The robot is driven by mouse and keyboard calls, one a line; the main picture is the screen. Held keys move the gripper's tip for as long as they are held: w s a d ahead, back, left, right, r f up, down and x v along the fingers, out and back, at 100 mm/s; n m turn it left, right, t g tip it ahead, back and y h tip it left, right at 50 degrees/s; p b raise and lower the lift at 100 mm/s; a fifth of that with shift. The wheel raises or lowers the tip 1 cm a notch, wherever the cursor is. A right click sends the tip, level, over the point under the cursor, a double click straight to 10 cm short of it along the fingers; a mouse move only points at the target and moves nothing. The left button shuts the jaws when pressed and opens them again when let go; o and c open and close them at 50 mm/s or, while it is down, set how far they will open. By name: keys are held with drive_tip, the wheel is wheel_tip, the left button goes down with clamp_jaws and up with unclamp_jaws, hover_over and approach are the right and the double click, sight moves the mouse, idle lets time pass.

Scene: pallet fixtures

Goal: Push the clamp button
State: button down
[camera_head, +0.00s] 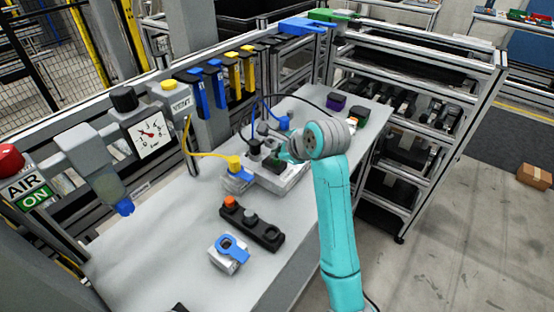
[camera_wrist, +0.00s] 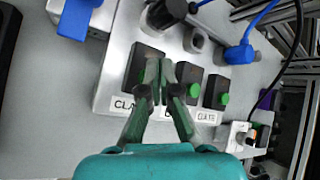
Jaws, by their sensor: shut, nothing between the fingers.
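In the wrist view a light grey box (camera_wrist: 113,60) carries a row of black switch blocks with labels below. The left block (camera_wrist: 138,62) stands above a label starting "CLA" (camera_wrist: 123,104), whose rest is hidden by my fingers. My gripper (camera_wrist: 160,68) is shut and empty, its fingertips over the right part of this block. Two other blocks to the right show green buttons (camera_wrist: 222,98). In the head view my gripper (camera_head: 284,156) is over the box (camera_head: 288,180) on the grey table.
A blue clamp-like fitting (camera_wrist: 76,18) sits left of the box, and a blue connector (camera_wrist: 240,52) is on its right. A black bar with a red-orange button (camera_head: 231,202) and a small blue-topped fixture (camera_head: 228,250) lie on the table (camera_head: 175,250). Cables run behind the box.

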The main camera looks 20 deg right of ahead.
sight(278, 161)
drive_tip(key=shift+f, duration=0.2)
idle(0.5)
drive_tip(key=shift+f, duration=0.25)
drive_tip(key=shift+r, duration=3.5)
